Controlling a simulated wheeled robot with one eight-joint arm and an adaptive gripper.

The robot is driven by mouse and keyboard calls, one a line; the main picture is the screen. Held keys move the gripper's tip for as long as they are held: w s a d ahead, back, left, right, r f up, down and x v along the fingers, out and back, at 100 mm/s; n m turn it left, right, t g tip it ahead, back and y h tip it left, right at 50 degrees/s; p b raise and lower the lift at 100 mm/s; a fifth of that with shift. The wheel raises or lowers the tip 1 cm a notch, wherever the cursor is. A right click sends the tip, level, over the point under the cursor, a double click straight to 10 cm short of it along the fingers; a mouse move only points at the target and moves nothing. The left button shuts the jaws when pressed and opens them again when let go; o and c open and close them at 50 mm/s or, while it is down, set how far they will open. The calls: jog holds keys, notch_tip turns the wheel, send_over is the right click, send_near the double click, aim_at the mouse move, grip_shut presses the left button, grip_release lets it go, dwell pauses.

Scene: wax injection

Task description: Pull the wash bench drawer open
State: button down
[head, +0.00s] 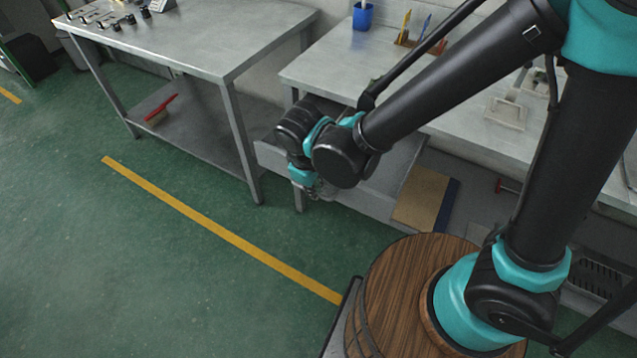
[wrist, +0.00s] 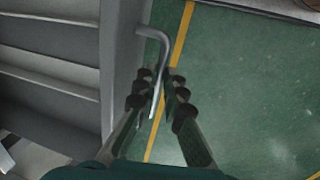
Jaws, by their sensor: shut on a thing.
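The wash bench (head: 450,120) is the pale grey table at the right in the head view. Its grey metal drawer (head: 268,154) stands out from under the top, its inside partly showing behind my wrist. In the wrist view the drawer (wrist: 122,60) is at the left, and its bent grey bar handle (wrist: 152,33) sticks out from the front. My gripper (wrist: 160,88) is shut on the handle, with its fingers on either side of the bar. In the head view my gripper (head: 318,188) is in front of the drawer, and my arm hides the handle.
A second metal table (head: 215,40) with a lower shelf stands at the left, its near leg close to the drawer. A blue cup (head: 362,16) is on the bench. A brown board (head: 421,197) leans below the bench. Green floor with a yellow line (head: 215,226) is clear in front.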

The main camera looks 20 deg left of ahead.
jog(key=c, duration=1.6)
grip_release()
jog(key=shift+r, duration=0.1)
notch_tip(320, 180, up, 12)
jog(key=s, duration=0.2)
jog(key=shift+s+f, duration=0.15)
jog(key=shift+f, duration=0.05)
jog(key=w+d+f+m, duration=0.3)
jog(key=w+d+m, duration=0.5)
jog(key=w+d, duration=0.9)
jog(key=d+f+m+t, duration=0.1)
jog(key=d+m, duration=0.3)
jog(key=d, duration=0.8)
jog(key=d+f+m+t, duration=0.1)
jog(key=d+f+m, duration=0.3)
jog(key=d, duration=0.8)
jog(key=shift+w+d+m, duration=0.25)
jog(key=shift+w+m, duration=0.15)
jog(key=shift+m, duration=0.2)
